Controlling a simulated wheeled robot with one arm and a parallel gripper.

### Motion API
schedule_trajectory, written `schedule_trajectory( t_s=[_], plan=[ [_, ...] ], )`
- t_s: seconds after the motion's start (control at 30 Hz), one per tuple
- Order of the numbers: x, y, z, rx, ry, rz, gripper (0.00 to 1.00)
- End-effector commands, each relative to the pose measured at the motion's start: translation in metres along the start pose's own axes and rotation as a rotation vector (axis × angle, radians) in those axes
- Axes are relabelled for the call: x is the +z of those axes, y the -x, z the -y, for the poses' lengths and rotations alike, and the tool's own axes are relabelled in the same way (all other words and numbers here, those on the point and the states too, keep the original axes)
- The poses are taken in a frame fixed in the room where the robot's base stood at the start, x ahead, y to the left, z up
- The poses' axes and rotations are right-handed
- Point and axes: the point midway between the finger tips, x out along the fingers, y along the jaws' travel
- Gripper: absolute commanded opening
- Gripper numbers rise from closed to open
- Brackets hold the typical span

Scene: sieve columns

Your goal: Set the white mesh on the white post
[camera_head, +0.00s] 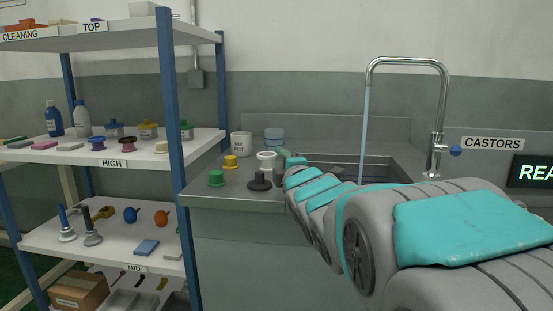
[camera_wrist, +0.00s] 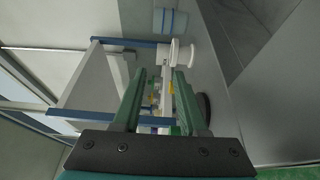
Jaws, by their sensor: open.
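A white flanged piece (camera_head: 266,160) stands on the counter, just left of my gripper in the head view. It looks like the white post, with a wide pale top. In the wrist view the white piece (camera_wrist: 174,54) lies just beyond the fingertips and shows a round flange. I cannot tell whether the white mesh is a separate part of it. My gripper (camera_wrist: 160,74) is open, its green fingers apart, with nothing seen held between them. In the head view my gripper (camera_head: 290,160) is partly hidden by my arm.
A dark round-based piece (camera_head: 259,182), a green one (camera_head: 216,179) and a yellow one (camera_head: 231,162) stand nearby on the counter. A white pot (camera_head: 241,144) and blue stacked jars (camera_head: 274,139) are behind. The sink tap (camera_head: 439,130) is right; a loaded shelf (camera_head: 172,100) is left.

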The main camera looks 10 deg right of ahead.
Motion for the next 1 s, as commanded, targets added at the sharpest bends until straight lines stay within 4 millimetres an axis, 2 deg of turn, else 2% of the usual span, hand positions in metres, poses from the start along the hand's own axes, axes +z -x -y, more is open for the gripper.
schedule_trajectory(
  t_s=[0.1,0.33,1.0],
  plan=[
    [0.001,0.016,0.001,-0.001,-0.001,0.001,0.42],
    [0.0,0.036,-0.001,0.002,-0.001,0.001,0.42],
    [0.0,0.039,0.0,0.0,-0.001,0.0,0.42]
  ],
)
